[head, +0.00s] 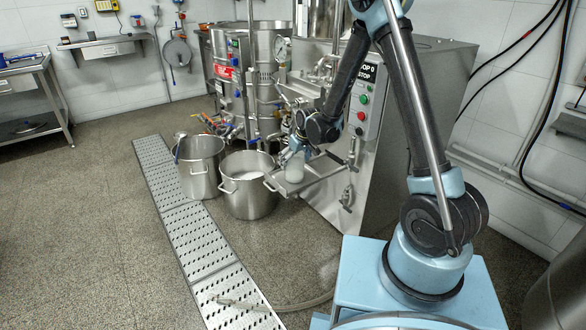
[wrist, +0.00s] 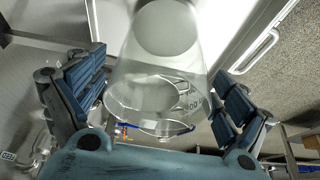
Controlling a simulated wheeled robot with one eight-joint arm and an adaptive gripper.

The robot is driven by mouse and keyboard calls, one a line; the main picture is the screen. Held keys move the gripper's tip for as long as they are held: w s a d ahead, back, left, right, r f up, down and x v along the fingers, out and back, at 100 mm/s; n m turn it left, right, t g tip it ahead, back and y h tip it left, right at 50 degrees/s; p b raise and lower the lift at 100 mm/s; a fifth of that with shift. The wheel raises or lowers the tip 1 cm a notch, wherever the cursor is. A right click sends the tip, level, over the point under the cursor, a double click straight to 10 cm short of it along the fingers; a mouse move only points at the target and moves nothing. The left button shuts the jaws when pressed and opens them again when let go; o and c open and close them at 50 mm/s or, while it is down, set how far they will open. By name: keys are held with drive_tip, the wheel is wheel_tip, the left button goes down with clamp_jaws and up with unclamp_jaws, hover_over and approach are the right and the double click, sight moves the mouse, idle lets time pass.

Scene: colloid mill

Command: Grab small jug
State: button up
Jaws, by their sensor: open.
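The small jug (head: 294,168) is a translucent whitish vessel, seen in the head view on the small steel shelf (head: 312,176) at the front of the machine. In the wrist view the jug (wrist: 150,62) fills the middle of the picture, with a pale round area at its top end and markings on its side. My gripper (head: 294,144) is at the jug in the head view. In the wrist view my gripper (wrist: 160,92) is open, with one blue-padded finger on each side of the jug. Gaps show between the pads and the jug; it is not held.
A steel pot (head: 246,200) with white contents stands below the shelf, beside another steel pot (head: 197,178). The steel machine with its control panel (head: 365,101) stands close to my arm. A floor grate (head: 190,228) runs along the left; the floor beyond is clear.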

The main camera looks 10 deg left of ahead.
drive_tip(key=shift+x, duration=1.2)
drive_tip(key=shift+c, duration=0.6)
drive_tip(key=c, duration=1.2)
drive_tip(key=shift+r, duration=0.1)
drive_tip(key=shift+c, duration=0.2)
